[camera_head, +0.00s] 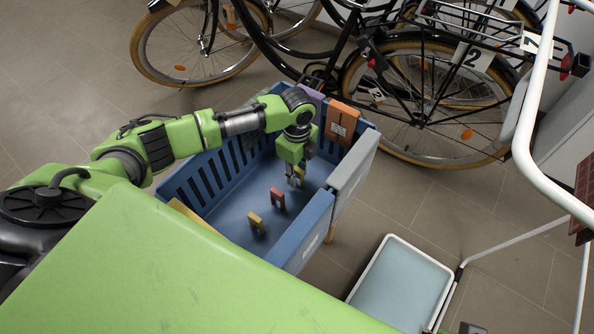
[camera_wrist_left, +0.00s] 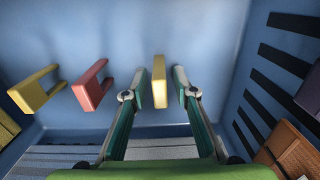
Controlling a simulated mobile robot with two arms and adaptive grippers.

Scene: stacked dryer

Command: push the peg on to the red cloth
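My left gripper (camera_head: 296,181) reaches down into the blue crate (camera_head: 218,180). In the left wrist view its two fingers (camera_wrist_left: 160,88) are open, one on each side of a yellow peg (camera_wrist_left: 159,80), with a narrow gap on both sides. A red peg (camera_head: 277,198) and another yellow peg (camera_head: 256,222) stand on the crate floor; in the wrist view the red peg (camera_wrist_left: 92,86) and that yellow peg (camera_wrist_left: 36,90) are left of the fingers. An orange-red cloth (camera_head: 342,123) with a white label hangs over the crate's far right rim; it also shows in the wrist view (camera_wrist_left: 293,150).
Grey (camera_head: 352,170), blue (camera_head: 305,235), purple (camera_head: 311,98) and yellow (camera_head: 194,216) pieces hang on the crate's rims. Bicycles (camera_head: 425,95) stand behind it. A white-rimmed tray (camera_head: 403,283) and a white tubular frame (camera_head: 525,150) are at the right.

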